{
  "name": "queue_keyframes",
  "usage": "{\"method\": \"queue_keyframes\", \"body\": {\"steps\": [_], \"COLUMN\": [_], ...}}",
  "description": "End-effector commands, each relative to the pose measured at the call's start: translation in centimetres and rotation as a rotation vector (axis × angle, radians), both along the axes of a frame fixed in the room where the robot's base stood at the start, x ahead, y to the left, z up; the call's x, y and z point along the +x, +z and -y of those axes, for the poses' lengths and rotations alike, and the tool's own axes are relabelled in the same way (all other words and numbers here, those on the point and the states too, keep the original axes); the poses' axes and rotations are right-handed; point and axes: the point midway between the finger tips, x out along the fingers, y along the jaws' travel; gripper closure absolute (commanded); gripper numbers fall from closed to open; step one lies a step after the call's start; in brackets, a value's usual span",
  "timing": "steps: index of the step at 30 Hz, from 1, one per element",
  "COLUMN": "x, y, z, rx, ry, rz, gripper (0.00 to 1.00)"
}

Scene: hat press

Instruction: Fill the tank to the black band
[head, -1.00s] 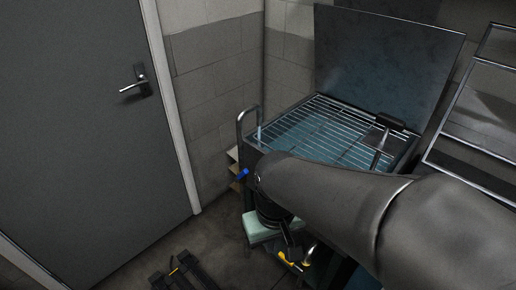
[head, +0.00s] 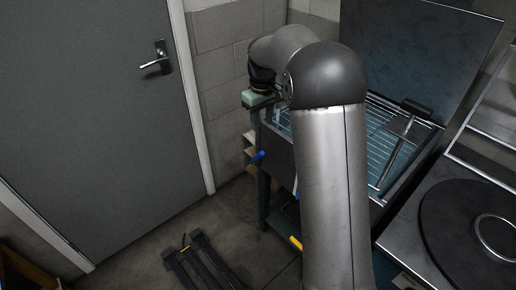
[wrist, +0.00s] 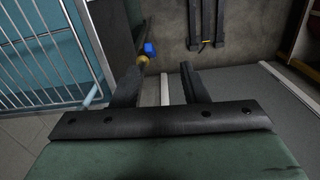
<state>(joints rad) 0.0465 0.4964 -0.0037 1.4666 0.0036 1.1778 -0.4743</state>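The tank (head: 280,158) is a dark metal basin with a wire rack (head: 378,137) across its top and blue water under the rack. In the wrist view the rack (wrist: 45,50) and blue water show at the left. A blue valve handle (head: 259,155) sticks out from the tank's left side; it shows in the wrist view (wrist: 149,48) beyond the fingertips. My gripper (wrist: 163,82) is open and empty, above the handle and apart from it. A pale blue, stream-like piece (wrist: 93,95) shows beside the rack. I cannot make out the black band. My arm hides the spout in the head view.
A yellow handle (head: 296,243) sits low under the tank. A raised lid (head: 418,55) stands behind it. A metal tool (head: 395,147) rests on the rack. A dark round plate (head: 478,228) is at right. A slatted black stand (head: 203,264) lies on the floor; a grey door (head: 85,110) is at left.

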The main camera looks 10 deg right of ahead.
Motion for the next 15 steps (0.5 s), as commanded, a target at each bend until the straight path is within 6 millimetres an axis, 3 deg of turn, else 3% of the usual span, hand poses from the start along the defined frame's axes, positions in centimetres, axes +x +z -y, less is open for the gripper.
{"method": "queue_keyframes", "body": {"steps": [1,3,6,11,15], "x": [1.6,3.1,4.2,4.4,4.3], "y": [-0.9,-1.6,-2.1,-3.3,-5.8], "z": [0.4,0.8,1.0,1.1,1.1], "rx": [-0.001,-0.001,-0.001,-0.002,-0.001], "ry": [0.018,0.041,0.059,0.063,0.063], "rz": [-0.002,-0.003,-0.003,-0.004,-0.007], "gripper": [0.6,0.6,0.6,0.6,0.6]}}
